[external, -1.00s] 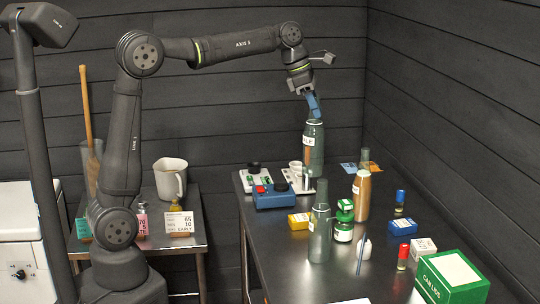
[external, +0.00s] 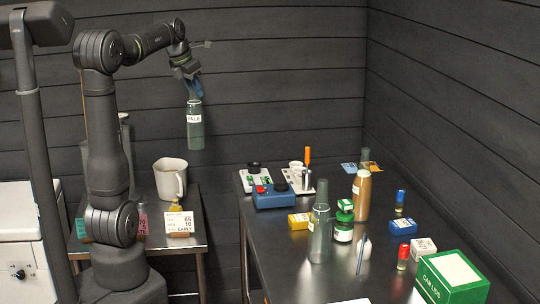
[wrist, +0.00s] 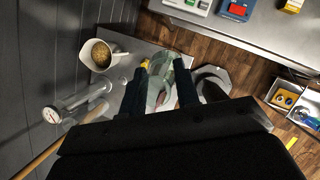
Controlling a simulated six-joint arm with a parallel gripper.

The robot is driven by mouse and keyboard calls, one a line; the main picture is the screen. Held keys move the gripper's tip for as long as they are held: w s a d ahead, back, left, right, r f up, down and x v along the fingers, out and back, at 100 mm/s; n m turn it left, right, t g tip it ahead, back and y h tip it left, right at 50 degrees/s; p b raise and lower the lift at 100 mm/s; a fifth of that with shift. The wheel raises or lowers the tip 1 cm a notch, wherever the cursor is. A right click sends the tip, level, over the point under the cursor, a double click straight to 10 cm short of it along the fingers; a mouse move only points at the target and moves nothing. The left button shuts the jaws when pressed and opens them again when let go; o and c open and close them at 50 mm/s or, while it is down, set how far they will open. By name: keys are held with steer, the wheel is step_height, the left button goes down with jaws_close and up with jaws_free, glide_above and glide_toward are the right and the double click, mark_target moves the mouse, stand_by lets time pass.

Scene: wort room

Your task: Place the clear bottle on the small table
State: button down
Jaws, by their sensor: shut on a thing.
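My gripper (external: 192,88) is shut on the neck of a clear grey-green bottle (external: 195,128) with a white "PALE" label. The small table (external: 201,218) stands at the left beside my base. In the wrist view the bottle (wrist: 160,88) shows between the two fingers, with part of the small table (wrist: 135,45) beyond it. My gripper body hides the lower part of that view.
The small table holds a jug (external: 170,178), a pink-labelled bottle (external: 142,218) and a yellow-topped item behind a card (external: 179,222). A tall glass cylinder (wrist: 80,100) also shows. Another clear bottle (external: 320,235) and a blue device (external: 273,196) stand on the big table (external: 280,250).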

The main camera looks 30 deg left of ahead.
steer(key=s+a+n+y, duration=0.1)
steer(key=s+a+n, duration=0.1)
steer(key=s+a, duration=0.45)
step_height(320, 180, down, 20)
steer(key=w+a, duration=0.1)
steer(key=w, duration=0.1)
steer(key=s+a+f, duration=0.1)
steer(key=a+f, duration=1)
steer(key=shift+s+a, duration=0.2)
steer(key=shift+a, duration=0.1)
steer(key=shift+f, duration=0.15)
steer(key=c, duration=1.1)
jaws_free()
